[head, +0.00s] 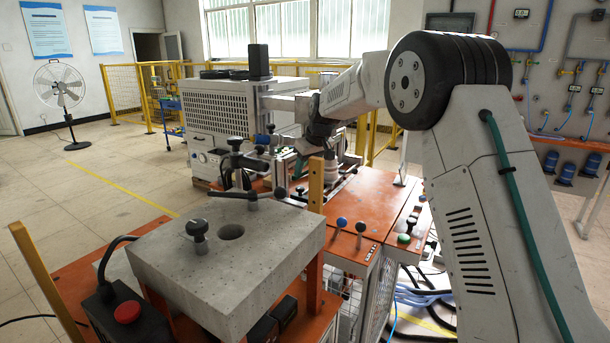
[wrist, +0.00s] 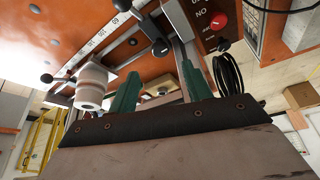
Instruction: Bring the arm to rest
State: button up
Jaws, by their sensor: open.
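My arm reaches from the right of the head view to the middle, over the orange bench (head: 375,215). My gripper (wrist: 160,85) shows two green fingers spread apart in the wrist view, with nothing held between them. In the head view its fingertips are hard to make out among the fixtures. A pale, ribbed cylindrical part (wrist: 92,85) stands beside the left finger in the wrist view, apart from it. A similar pale cylinder (head: 330,170) shows just below the arm's end in the head view.
A white, vented heater cabinet (head: 225,115) stands behind the arm's end. A grey block table (head: 220,265) with a hole and clamps fills the front left. Knobs (head: 361,227) stick up from the bench. Open floor (head: 100,200) lies at the left.

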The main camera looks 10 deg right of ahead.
jog(key=s+d+r+m, duration=0.1)
jog(key=s+r, duration=0.3)
jog(key=s, duration=0.6)
jog(key=s+d+r+g, duration=0.1)
jog(key=s+r, duration=0.3)
jog(key=s, duration=0.5)
jog(key=s+d+r+m, duration=0.1)
jog(key=s+r, duration=0.3)
jog(key=s, duration=0.6)
jog(key=s+d+f+m+g+h, duration=0.1)
jog(key=s+f, duration=0.3)
jog(key=s, duration=1)
jog(key=s+d+f+m, duration=0.1)
jog(key=s+f, duration=0.3)
jog(key=s, duration=1)
jog(key=shift+s+m+g+h, duration=0.3)
jog(key=shift+m+g+h, duration=0.1)
